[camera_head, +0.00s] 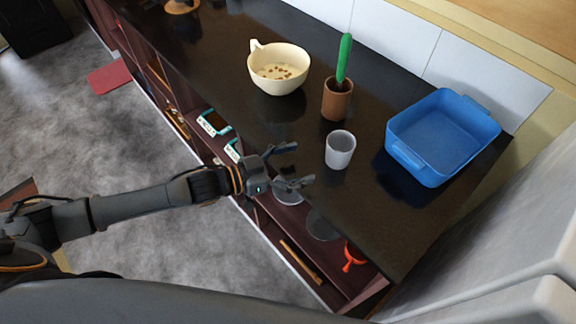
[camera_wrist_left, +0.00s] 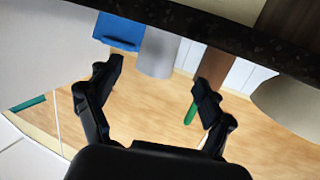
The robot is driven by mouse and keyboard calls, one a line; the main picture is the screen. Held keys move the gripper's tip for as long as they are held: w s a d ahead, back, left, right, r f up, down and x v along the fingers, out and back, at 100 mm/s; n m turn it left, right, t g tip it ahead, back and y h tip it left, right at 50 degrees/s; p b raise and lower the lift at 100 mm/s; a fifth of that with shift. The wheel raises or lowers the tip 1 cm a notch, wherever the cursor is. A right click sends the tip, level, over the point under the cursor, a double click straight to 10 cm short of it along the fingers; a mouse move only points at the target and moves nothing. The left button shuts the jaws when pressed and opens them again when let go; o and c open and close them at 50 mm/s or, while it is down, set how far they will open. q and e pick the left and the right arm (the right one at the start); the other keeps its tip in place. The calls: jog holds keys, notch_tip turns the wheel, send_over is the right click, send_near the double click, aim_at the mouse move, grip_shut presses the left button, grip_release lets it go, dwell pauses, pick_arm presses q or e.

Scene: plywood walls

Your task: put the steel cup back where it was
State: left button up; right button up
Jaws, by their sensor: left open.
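The light grey cup (camera_head: 340,149), which I take to be the steel cup, stands upright on the dark counter (camera_head: 372,232), near its front edge. In the left wrist view the cup (camera_wrist_left: 157,56) appears upside down, beyond and roughly between the fingertips. My left gripper (camera_head: 304,164) is open and empty, at the counter's front edge just left of the cup. Its fingers point toward the cup and look apart from it. The left gripper (camera_wrist_left: 157,75) also shows open in the left wrist view. My right gripper is not in view.
A brown cup (camera_head: 337,104) with a green-handled thing (camera_head: 344,58) stands behind the grey cup. A cream mug (camera_head: 279,77) stands farther left, and a blue basin (camera_head: 437,143) to the right. Open shelves below the counter hold several items, including an orange-red one (camera_head: 353,258).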

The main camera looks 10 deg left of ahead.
pick_arm(q)
jog(key=shift+v, duration=1.3)
